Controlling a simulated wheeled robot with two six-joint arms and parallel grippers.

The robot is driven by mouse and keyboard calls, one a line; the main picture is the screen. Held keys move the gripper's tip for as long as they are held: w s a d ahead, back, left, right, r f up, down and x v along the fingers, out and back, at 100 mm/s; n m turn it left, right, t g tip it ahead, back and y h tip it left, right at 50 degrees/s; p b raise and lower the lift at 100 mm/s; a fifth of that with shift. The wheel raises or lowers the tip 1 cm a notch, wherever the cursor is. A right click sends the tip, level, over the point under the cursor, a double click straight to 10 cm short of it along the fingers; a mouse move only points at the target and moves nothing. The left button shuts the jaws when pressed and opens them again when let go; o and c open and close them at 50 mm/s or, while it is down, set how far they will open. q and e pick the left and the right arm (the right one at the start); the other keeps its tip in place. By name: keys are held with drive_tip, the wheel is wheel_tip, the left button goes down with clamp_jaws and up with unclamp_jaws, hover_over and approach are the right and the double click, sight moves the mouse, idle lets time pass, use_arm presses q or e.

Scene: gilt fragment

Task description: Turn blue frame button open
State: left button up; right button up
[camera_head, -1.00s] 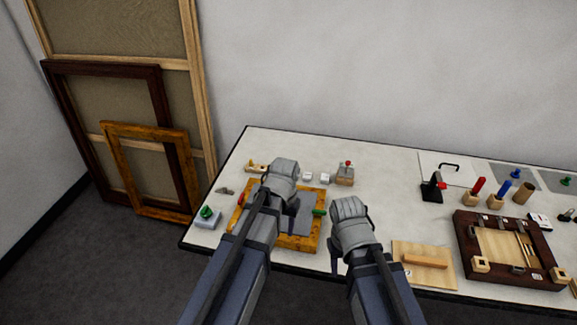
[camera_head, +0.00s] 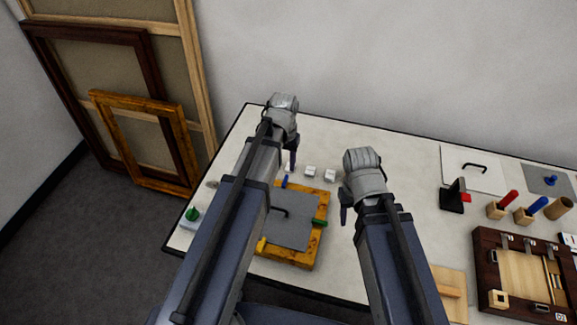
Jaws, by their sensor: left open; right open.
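The gilt frame (camera_head: 309,246) lies flat on the table around a grey panel (camera_head: 290,232) with a black handle (camera_head: 279,211). The small blue frame button (camera_head: 284,182) sits at the frame's far edge. A green button (camera_head: 319,222) is on the right side and a yellow one (camera_head: 262,244) on the near side. My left arm covers the frame's left part. My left gripper (camera_head: 291,163) is open and points down just beyond the blue button; I cannot tell whether it touches. My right gripper (camera_head: 346,207) is open and empty, right of the frame.
Small white blocks (camera_head: 310,171) stand behind the frame. A green-knobbed block (camera_head: 192,216) is at the table's left edge. A black stand (camera_head: 453,197), coloured tools in holders (camera_head: 505,204) and a dark wooden frame (camera_head: 488,275) are at right.

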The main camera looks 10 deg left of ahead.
sight(285, 180)
use_arm(q)
drive_tip(key=shift+w, duration=0.15)
drive_tip(key=shift+f+b, duration=0.25)
drive_tip(key=shift+b, duration=0.05)
wheel_tip(285, 180, down, 7)
drive_tip(key=b, duration=0.7)
drive_tip(key=shift+f, duration=0.2)
use_arm(e)
wheel_tip(285, 180, down, 8)
drive_tip(key=shift+r, duration=0.1)
use_arm(q)
clamp_jaws()
